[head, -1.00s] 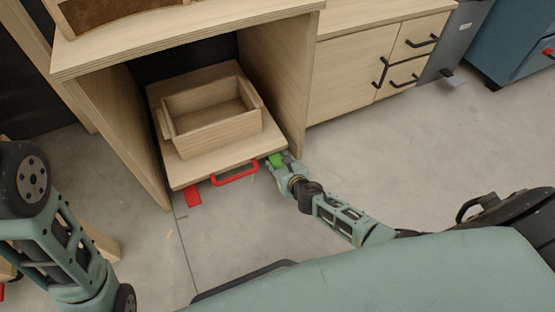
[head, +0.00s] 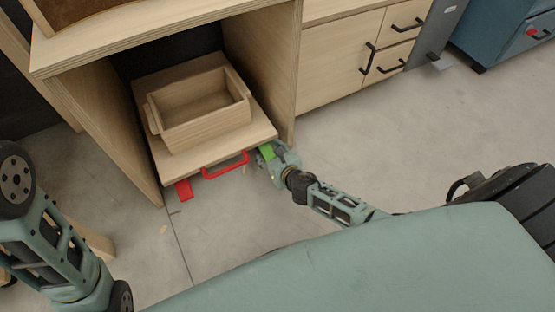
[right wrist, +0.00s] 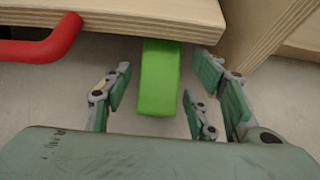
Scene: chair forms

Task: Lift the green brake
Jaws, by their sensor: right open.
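The green brake (right wrist: 160,78) is a bright green block under the front edge of the wooden platform, in the right wrist view. It also shows small in the head view (head: 266,152), at the platform's front right corner. My right gripper (right wrist: 158,100) is open, with its fingers on both sides of the green brake and gaps between them and it. My left arm comes in at the left of the head view, but its gripper is not in view.
The wooden platform (head: 157,168) carries an open wooden box (head: 205,128) and has a red handle (head: 226,166) in front. A red brake (head: 184,190) hangs at its front left. Cabinet side panels (head: 262,70) stand on both sides. The floor in front is clear.

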